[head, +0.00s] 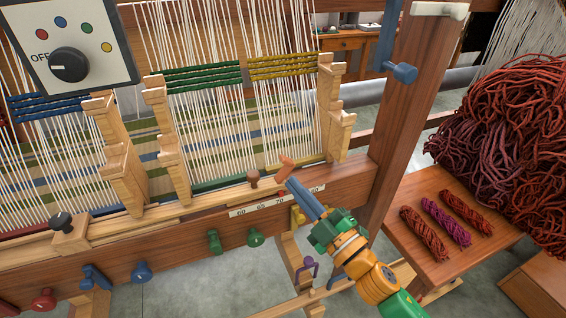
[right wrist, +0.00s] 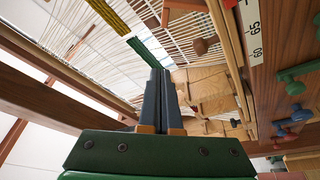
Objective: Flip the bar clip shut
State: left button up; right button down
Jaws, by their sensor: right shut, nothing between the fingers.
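I cannot surely tell which part is the bar clip. A small reddish-brown piece (head: 286,163) shows right at my right fingertips in the head view, by the wooden front bar (head: 215,201). Whether they touch is unclear. A brown knob (head: 253,177) stands on the bar to its left; a brown knob also shows in the right wrist view (right wrist: 201,46). My right gripper (head: 293,183) reaches up from the lower right, its blue fingers shut and empty. In the right wrist view its fingers (right wrist: 160,75) lie together. My left gripper is not in view.
Wooden posts (head: 333,105) and stretched white threads stand behind the bar. Small skeins (head: 445,222) lie on a wooden table (head: 405,240) at right, below a large red wool heap (head: 520,130).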

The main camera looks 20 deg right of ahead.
jog(key=w+p, duration=0.1)
jog(key=w, duration=0.8)
jog(key=shift+w+f, duration=0.15)
jog(key=shift+f, duration=0.1)
